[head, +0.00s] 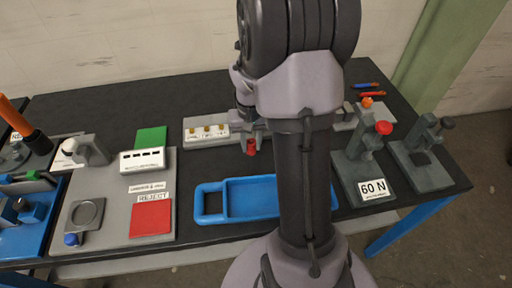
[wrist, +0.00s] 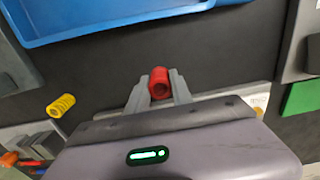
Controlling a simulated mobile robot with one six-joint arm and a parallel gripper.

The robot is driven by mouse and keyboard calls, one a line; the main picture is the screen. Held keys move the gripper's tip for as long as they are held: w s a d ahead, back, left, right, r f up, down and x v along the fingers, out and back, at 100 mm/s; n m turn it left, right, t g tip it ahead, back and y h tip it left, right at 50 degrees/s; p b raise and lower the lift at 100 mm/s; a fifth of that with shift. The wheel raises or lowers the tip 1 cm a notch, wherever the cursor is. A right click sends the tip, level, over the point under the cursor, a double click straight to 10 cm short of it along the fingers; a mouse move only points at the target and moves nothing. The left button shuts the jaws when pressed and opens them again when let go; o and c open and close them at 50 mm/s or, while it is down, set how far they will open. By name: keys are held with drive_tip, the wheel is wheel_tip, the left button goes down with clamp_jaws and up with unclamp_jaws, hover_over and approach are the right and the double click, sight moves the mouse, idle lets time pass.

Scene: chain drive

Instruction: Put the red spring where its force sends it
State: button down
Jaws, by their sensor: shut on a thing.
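My gripper (wrist: 158,88) is shut on the red spring (wrist: 158,82), which sits between its two grey fingertips in the wrist view. In the head view the red spring (head: 251,147) hangs below my wrist, in front of the grey block with brass pegs (head: 207,130). It appears to be above the black table; its exact height is unclear. A grey board at left carries a white display unit (head: 143,160), a green pad (head: 151,138), a red pad (head: 151,219) marked REJECT and a round grey seat (head: 87,214). A grey press (head: 361,170) at right carries a "60 N" label.
A blue tray (head: 250,197) lies in front of my gripper, partly behind my arm. A yellow spring (wrist: 61,105) shows beside my gripper in the wrist view. Another grey press (head: 422,157) stands far right. Black table is bare between board and tray.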

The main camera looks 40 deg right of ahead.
drive_tip(key=d, duration=0.2)
drive_tip(key=s+d, duration=0.1)
drive_tip(key=shift+d+f+b, duration=0.15)
drive_tip(key=shift+f+b, duration=1.2)
drive_tip(key=shift+f, duration=0.75)
drive_tip(key=c, duration=1.1)
unclamp_jaws()
drive_tip(key=shift+w, duration=0.1)
drive_tip(key=shift+r, duration=0.1)
